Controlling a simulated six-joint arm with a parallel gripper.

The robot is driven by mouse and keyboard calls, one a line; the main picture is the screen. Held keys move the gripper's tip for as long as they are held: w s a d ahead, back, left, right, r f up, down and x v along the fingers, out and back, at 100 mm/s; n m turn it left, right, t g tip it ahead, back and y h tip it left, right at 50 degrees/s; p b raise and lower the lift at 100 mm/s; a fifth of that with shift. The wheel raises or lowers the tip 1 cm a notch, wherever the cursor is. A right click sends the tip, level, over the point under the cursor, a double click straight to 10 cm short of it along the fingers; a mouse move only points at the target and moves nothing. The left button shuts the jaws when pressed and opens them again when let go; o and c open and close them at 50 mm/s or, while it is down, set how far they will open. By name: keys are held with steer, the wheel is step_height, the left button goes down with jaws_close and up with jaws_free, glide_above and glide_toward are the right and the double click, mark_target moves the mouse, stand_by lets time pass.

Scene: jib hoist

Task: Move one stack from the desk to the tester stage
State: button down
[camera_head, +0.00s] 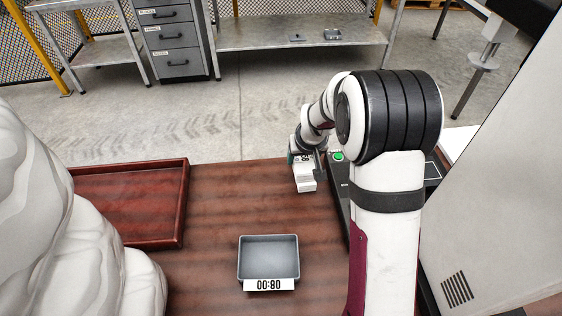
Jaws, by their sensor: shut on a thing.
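My gripper (308,164) is at the far edge of the brown desk (220,205), left of a black device with a green button (338,156). It is shut on a small pale block-like thing (306,184), which looks like the stack. The fingers are small and partly hidden, so its layers are unclear. I cannot tell whether it touches the desk. The black device (340,190), probably the tester, is largely hidden behind my arm, and its stage cannot be made out clearly. No other stack shows on the visible desk.
A grey tray (268,238) with an upside-down "08:00" label stands empty at the front middle. An empty dark red tray (183,205) lies at left, partly behind a pale lumpy shape (60,230). A large pale cabinet (490,220) stands at right. The desk's middle is clear.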

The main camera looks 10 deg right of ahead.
steer(key=s+d+r+m+h, duration=0.1)
steer(key=s+d+r+m, duration=0.15)
steer(key=d, duration=0.65)
steer(key=s+d+r+m+g+h, duration=0.1)
steer(key=d+r+m, duration=0.25)
steer(key=d, duration=0.65)
steer(key=s+d+r+m+h, duration=0.1)
steer(key=d+r+m, duration=0.2)
steer(key=d, duration=0.6)
steer(key=f, duration=0.9)
steer(key=shift+s+d+f, duration=0.15)
steer(key=shift+d+f, duration=0.15)
steer(key=shift+f, duration=0.15)
steer(key=shift+f, duration=0.1)
steer(key=shift+c, duration=0.5)
jaws_free()
